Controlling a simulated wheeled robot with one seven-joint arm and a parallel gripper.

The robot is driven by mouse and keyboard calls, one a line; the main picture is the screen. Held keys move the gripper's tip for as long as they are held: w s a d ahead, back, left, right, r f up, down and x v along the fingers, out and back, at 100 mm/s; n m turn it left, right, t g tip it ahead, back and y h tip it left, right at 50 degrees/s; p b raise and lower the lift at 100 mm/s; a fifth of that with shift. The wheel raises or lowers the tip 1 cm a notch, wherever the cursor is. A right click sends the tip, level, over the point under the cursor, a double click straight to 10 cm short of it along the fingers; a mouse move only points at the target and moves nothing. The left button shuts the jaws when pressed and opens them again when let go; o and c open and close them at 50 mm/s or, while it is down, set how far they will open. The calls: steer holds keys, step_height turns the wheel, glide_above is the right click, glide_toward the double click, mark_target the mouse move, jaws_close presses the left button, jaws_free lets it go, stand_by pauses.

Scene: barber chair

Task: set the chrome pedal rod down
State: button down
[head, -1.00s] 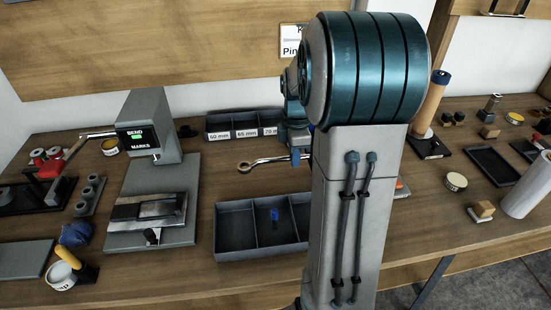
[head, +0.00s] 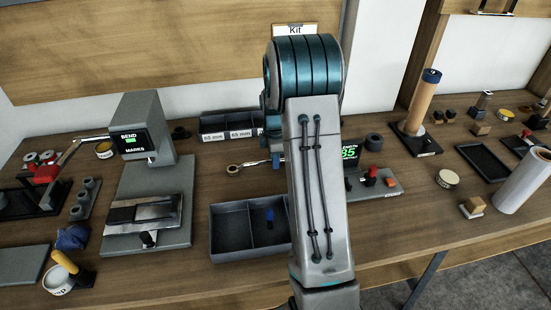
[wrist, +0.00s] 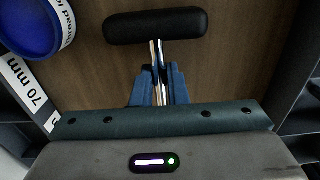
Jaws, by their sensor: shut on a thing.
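Whether the rod touches the bench is unclear.
The grey divided tray (head: 232,254) is in front, the labelled bin rack (head: 213,137) behind. A bending machine (head: 143,125) stands left. A device reading 85 (head: 350,153) is right of my arm. In the wrist view a blue-lidded container (wrist: 32,28) is close at upper left.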

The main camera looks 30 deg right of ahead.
steer(key=shift+f, duration=0.1)
steer(key=shift+f, duration=0.15)
steer(key=c, duration=1.4)
jaws_free()
steer(key=shift+c, duration=0.2)
step_height(320, 180, up, 11)
steer(key=s+a+r+m, duration=0.4)
steer(key=s+a+r, duration=0.1)
steer(key=s+a, duration=0.1)
steer(key=s+a+m+t, duration=0.1)
steer(key=s+a+m, duration=0.4)
steer(key=s, duration=0.4)
steer(key=s+a+m+t, duration=0.1)
steer(key=s+a+m, duration=0.3)
steer(key=s, duration=0.6)
steer(key=shift+s+a+m+t, duration=0.15)
steer(key=shift+a+m+t, duration=0.2)
steer(key=shift+m, duration=0.65)
